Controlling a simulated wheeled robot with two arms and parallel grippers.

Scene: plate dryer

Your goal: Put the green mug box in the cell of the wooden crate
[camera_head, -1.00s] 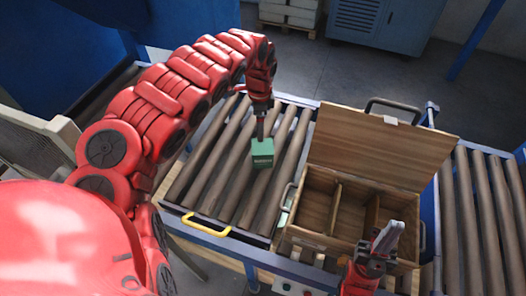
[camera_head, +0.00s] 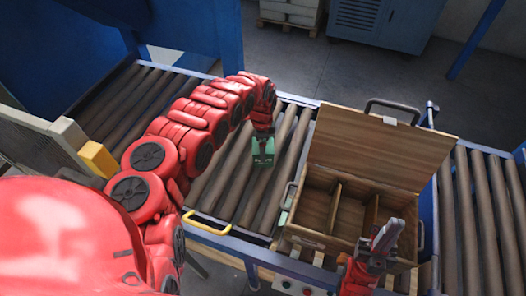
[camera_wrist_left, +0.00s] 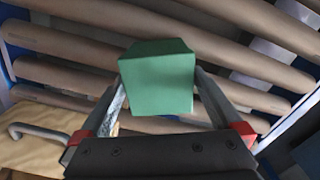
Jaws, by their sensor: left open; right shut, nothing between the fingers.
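The green mug box (camera_head: 263,158) stands on the roller conveyor, left of the wooden crate (camera_head: 318,240). My left gripper (camera_head: 263,146) is above the box, with its fingers reaching down to it. In the left wrist view the box (camera_wrist_left: 158,80) lies between the open fingers of the left gripper (camera_wrist_left: 160,92), with a finger on either side; contact is hard to tell. The crate's lid is raised, and its dividers and open cells show. My right gripper (camera_head: 388,238) is shut and empty in front of the crate's right side.
The roller conveyor (camera_head: 237,181) has bare rollers around the box. A yellow handle (camera_head: 206,225) is on its front edge. The raised lid (camera_head: 377,147) stands at the crate's back. More rollers (camera_head: 481,215) lie to the right.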

